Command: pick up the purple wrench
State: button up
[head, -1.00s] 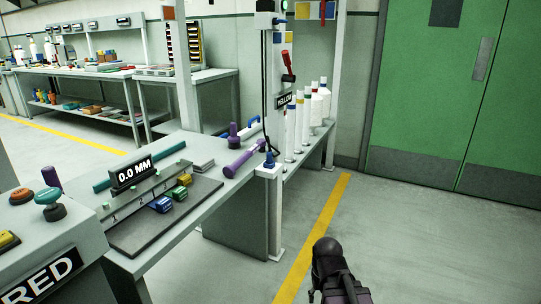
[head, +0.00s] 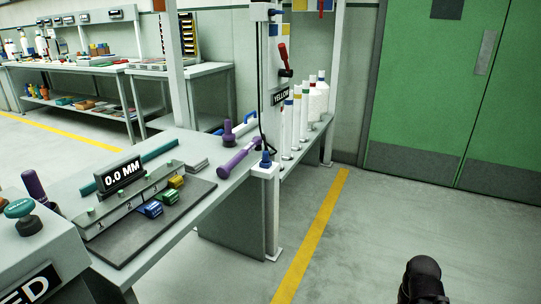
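A long purple tool (head: 239,158), which looks like the purple wrench, lies slantwise on the right end of the near grey bench (head: 207,207), close to the bench's right edge and the white post. It has a thick head at each end, and nothing touches it from above. A black rounded part of my own arm shows at the bottom right, over the floor and well away from the tool. My gripper's fingers cannot be made out.
A white post (head: 272,215) with a blue knob (head: 265,159) stands just right of the tool. A darker purple upright piece (head: 228,133) and a blue handle (head: 249,122) are behind it. Blue, green and yellow blocks (head: 150,209) lie nearer on a dark mat. Floor at right is clear.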

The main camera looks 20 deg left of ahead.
aim_at(223, 171)
jog(key=z, duration=1.05)
jog(key=k, duration=1.45)
jog(key=u, duration=1)
jog(key=i, duration=1.45)
jog(key=u, duration=0.1)
